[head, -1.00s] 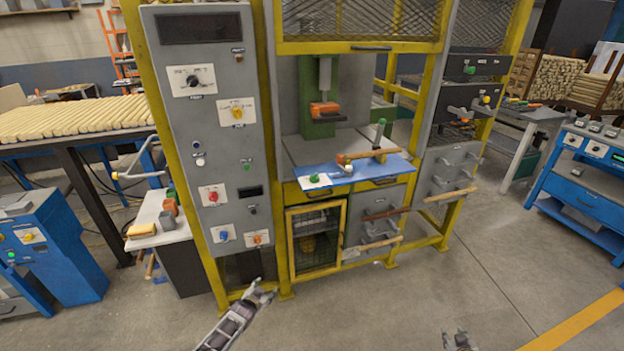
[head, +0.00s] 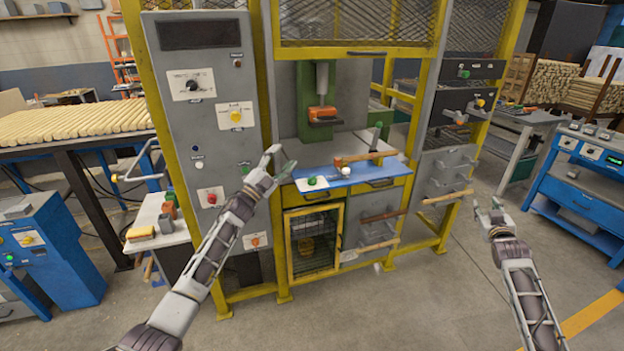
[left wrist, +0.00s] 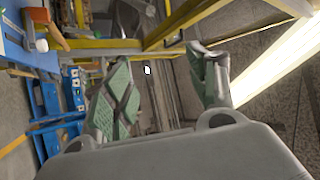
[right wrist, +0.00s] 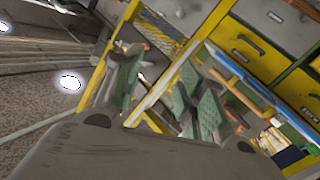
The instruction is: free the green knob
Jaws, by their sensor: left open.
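Several green knobs show in the head view, and I cannot tell which one is meant. One green knob (head: 312,181) sits on a white plate on the blue mat (head: 345,176) of the press bench. Another green knob (head: 464,74) is on the dark upper panel at the right. My left gripper (head: 283,160) is open and empty, in front of the bench's left edge, left of the green knob on the plate. Its spread fingers show in the left wrist view (left wrist: 160,92). My right gripper (head: 487,203) is open and empty, low, right of the yellow frame.
The grey control cabinet (head: 205,120) stands left of the bench. Wooden-handled drawers are below right. Open floor lies in front.

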